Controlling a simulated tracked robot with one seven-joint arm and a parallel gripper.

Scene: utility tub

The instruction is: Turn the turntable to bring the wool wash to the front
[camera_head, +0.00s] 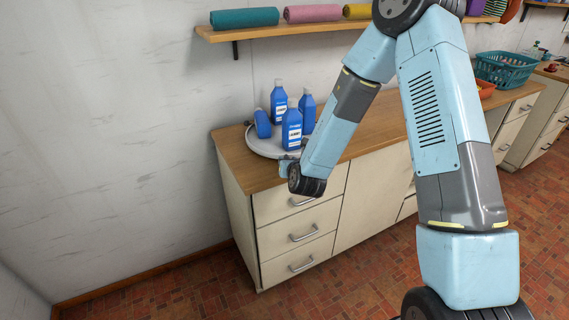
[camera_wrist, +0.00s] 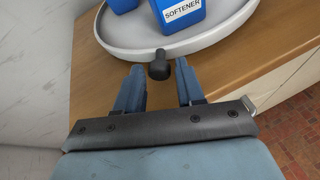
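The turntable is a round grey tray (camera_head: 256,147) on the wooden counter; its rim (camera_wrist: 110,41) fills the top of the wrist view. A dark knob (camera_wrist: 158,71) sticks out from its near edge. Several blue bottles stand on it, among them a front one (camera_head: 291,133) and a rear one (camera_head: 278,103). In the wrist view the nearest bottle (camera_wrist: 183,24) reads SOFTENER. No label reading wool wash is legible. My gripper (camera_wrist: 159,66) is open, its fingertips either side of the knob in the picture, with gaps; it also shows in the head view (camera_head: 286,166).
A shelf (camera_head: 290,29) with rolled towels hangs above. A teal basket (camera_head: 505,69) stands farther right. The counter (camera_head: 232,160) left of the tray is clear, beside the wall.

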